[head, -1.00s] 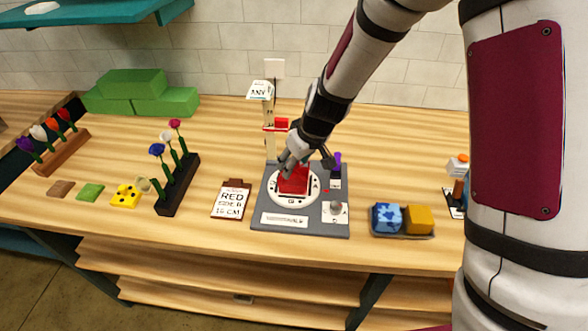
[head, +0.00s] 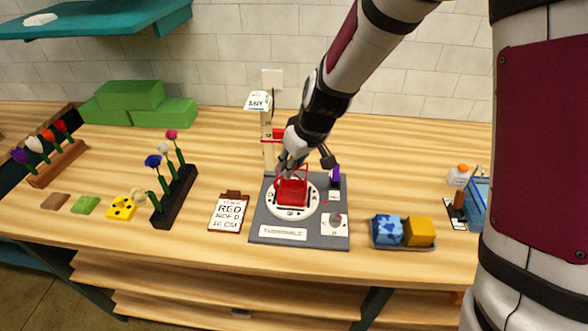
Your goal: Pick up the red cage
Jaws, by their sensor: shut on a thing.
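The red cage (head: 292,193) is a small red piece with a thin raised frame. It sits over the white lettered dial (head: 272,208) of a grey turntable station (head: 262,230) in the middle of the bench. My gripper (head: 291,166) comes down from above and behind and is shut on the cage's upper part. The fingers partly hide the cage's top. I cannot tell whether the cage's base touches the dial.
A measuring post (head: 268,150) with a red slider stands behind the station. A clipboard (head: 228,212) and a black flower rack (head: 175,197) are left. A tray with blue and yellow blocks (head: 420,231) is right. Green blocks (head: 130,95) stand at the back left.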

